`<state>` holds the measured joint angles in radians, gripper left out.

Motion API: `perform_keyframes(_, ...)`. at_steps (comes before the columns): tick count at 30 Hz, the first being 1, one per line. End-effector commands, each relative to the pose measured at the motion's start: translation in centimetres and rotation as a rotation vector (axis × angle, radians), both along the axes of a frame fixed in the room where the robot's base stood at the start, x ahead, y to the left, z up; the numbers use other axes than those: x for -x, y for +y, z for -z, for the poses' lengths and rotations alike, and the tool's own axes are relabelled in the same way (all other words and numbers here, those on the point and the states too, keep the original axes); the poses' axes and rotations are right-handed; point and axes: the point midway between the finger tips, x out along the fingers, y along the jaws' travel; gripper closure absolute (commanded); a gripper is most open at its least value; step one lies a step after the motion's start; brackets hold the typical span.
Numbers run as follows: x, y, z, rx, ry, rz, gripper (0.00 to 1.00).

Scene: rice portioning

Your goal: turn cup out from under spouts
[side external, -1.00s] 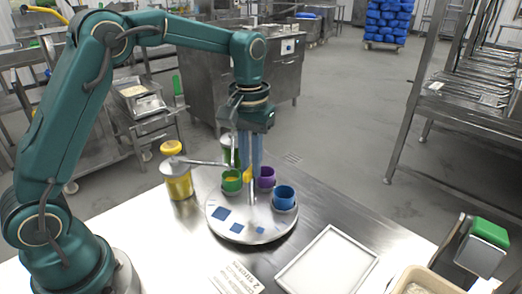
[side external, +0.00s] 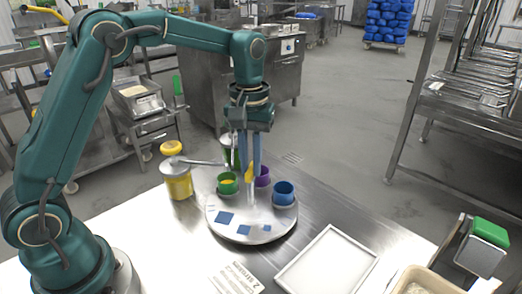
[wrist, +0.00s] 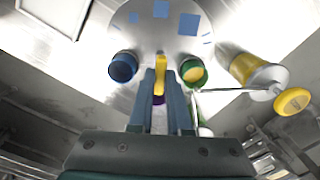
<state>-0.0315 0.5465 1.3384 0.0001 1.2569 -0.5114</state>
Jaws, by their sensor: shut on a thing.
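A round metal turntable (side external: 240,237) with blue squares carries a green cup (side external: 228,187) with yellow contents, a purple cup (side external: 263,181) and a blue cup (side external: 284,194). My gripper (side external: 250,178) points down and is shut on a yellow handle (wrist: 162,72) at the turntable, between the green and blue cups in the wrist view. The yellow jar (side external: 178,183) has a spout (side external: 204,162) whose tip is near the green cup. A green dispenser (side external: 228,145) stands behind, partly hidden. My fingers partly hide the purple cup in the wrist view (wrist: 158,99).
A white-edged tray (side external: 328,262) lies on the table right of the turntable. A beige bin (side external: 424,281) and a green-topped block (side external: 490,233) are at the front right. A printed card (side external: 236,278) lies in front. Bare table (side external: 345,212) shows right of the blue cup.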

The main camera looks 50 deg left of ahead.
Motion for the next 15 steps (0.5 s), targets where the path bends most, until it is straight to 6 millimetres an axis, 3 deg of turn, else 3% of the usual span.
perform_keyframes(15,-0.01,0.0,-0.14,0.001,-0.002,-0.26,1.0)
